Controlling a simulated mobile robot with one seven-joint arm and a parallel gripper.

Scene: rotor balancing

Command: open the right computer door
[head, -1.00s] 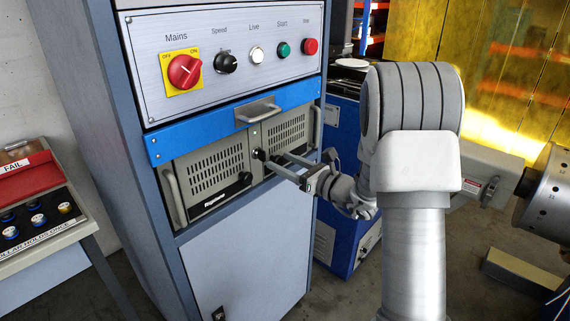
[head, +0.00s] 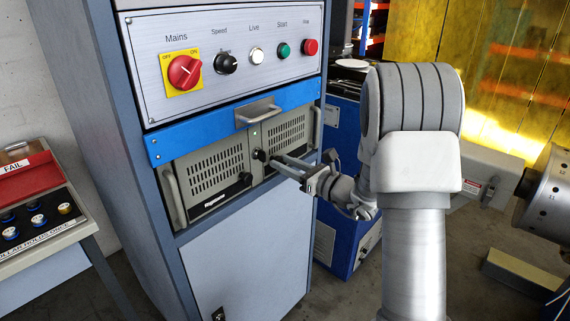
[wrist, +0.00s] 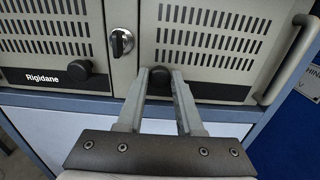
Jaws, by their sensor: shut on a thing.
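The right computer door (head: 285,137) is a beige panel with a vent grille, below the blue drawer front in the cabinet. It looks shut, flush with the left door (head: 213,173). It also shows in the wrist view (wrist: 215,38). My gripper (head: 270,158) reaches the door's lower left corner from the right. In the wrist view its two fingers (wrist: 160,77) are shut on the black round knob (wrist: 160,78) of the right door. The knob is partly hidden between the fingertips.
A vertical handle (wrist: 291,60) stands out at the panel's right edge. The left door has its own black knob (wrist: 72,69). A blue drawer with a handle (head: 258,112) is just above. A blue cabinet (head: 340,225) stands close on the right.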

